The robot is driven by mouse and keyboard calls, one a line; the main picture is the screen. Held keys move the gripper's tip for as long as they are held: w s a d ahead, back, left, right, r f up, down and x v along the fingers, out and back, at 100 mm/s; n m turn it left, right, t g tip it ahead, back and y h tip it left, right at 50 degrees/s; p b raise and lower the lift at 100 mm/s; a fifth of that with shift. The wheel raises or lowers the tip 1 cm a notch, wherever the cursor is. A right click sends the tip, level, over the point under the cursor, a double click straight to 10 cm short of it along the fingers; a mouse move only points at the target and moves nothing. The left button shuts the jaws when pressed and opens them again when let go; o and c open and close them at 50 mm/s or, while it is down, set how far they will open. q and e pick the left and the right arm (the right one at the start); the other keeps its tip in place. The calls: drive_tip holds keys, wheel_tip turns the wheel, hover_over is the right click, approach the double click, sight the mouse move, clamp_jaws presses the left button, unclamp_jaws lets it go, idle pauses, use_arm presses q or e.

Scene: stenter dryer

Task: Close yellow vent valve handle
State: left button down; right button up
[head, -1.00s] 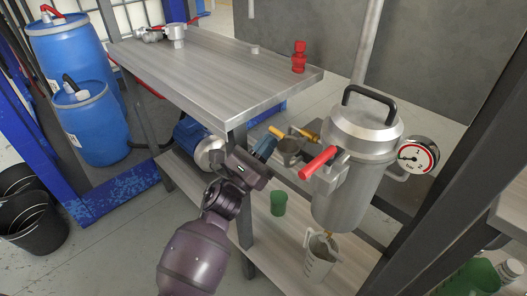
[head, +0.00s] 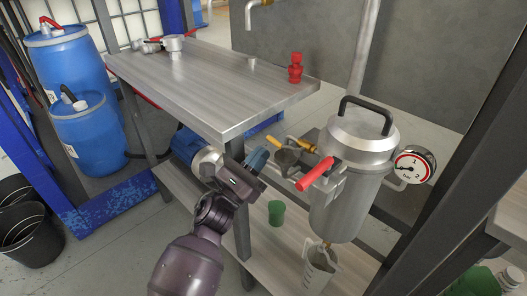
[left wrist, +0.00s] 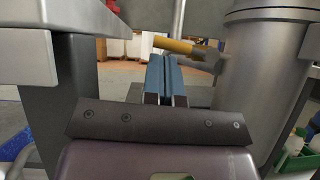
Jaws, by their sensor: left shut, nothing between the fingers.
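The yellow vent valve handle (head: 274,141) sticks out toward the left from the fittings beside the steel vessel (head: 345,195). In the left wrist view the yellow handle (left wrist: 174,45) lies roughly level across the picture, just beyond the fingertips. My left gripper (head: 259,158) has blue fingers pressed together with nothing between them. It is just below and left of the handle in the head view; I cannot tell whether it touches. The blue fingers also show in the left wrist view (left wrist: 166,70). My right gripper is out of view.
A red handle (head: 315,174) juts out in front of the vessel. A pressure gauge (head: 413,166) is on its right side. The metal table (head: 200,85) has its corner close above my left gripper. A green cup (head: 276,212) and a metal jug (head: 318,266) stand below.

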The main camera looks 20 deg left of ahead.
use_arm(q)
drive_tip(key=s+a+f+m+h+b, duration=0.1)
drive_tip(key=s+a+f, duration=0.1)
drive_tip(key=s+f, duration=0.6)
drive_tip(key=r+p+x, duration=0.1)
drive_tip(key=x, duration=1.1)
drive_tip(key=shift+g, duration=0.4)
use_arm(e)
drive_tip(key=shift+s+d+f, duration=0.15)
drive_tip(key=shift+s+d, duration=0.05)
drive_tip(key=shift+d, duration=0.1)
use_arm(q)
drive_tip(key=shift+s+d+r, duration=0.1)
drive_tip(key=shift+s, duration=0.05)
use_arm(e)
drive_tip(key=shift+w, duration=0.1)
